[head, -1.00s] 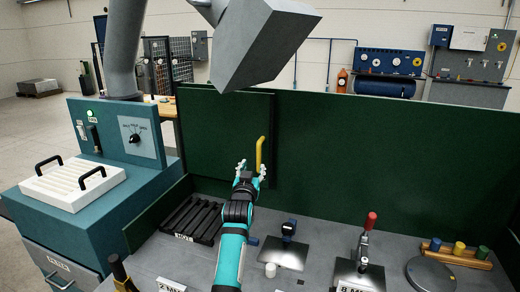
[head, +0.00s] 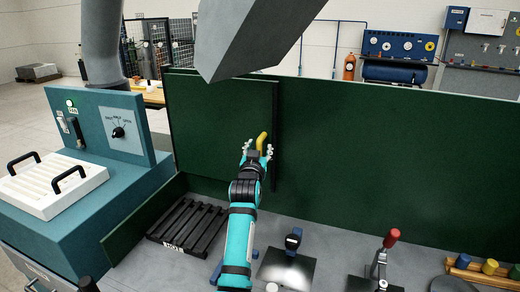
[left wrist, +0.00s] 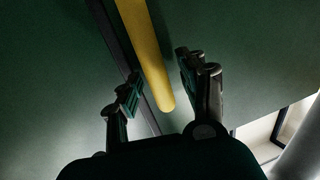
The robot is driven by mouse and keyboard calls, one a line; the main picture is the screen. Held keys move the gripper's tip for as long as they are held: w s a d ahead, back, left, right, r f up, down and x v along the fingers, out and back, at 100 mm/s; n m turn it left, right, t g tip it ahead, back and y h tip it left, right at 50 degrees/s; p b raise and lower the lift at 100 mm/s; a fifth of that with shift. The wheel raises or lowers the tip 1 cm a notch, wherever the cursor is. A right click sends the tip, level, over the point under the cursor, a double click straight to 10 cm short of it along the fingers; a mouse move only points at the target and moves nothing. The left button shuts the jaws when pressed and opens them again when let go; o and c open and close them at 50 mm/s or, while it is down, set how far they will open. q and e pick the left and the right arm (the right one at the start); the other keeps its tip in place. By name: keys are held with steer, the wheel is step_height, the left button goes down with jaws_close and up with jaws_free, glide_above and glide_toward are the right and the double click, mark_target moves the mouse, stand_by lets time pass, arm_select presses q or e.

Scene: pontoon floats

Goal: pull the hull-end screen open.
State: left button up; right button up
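The hull-end screen (head: 220,120) is a dark green panel at the left part of a long green wall, upright behind the bench. Its yellow handle (head: 262,139) is a vertical bar near the panel's right edge. My left gripper (head: 257,151) is at the handle's lower part and hides some of it. In the left wrist view the yellow handle (left wrist: 148,55) runs down between the spread fingers of my left gripper (left wrist: 162,88), with space visible on both sides. A dark strip runs along the panel's edge beside the handle. My right gripper is out of view.
A teal cabinet (head: 95,170) with a dial and a white black-handled lid stands left. A black slatted rack (head: 188,226) lies on the grey bench below the screen. A blue-topped clamp (head: 292,240) and a red-handled toggle clamp (head: 385,255) stand right of my arm.

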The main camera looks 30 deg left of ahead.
arm_select(q)
steer(key=shift+s+d+r, duration=0.1)
steer(key=shift+s, duration=0.05)
steer(key=shift+c, duration=3.3)
steer(key=shift+f, duration=0.2)
jaws_close()
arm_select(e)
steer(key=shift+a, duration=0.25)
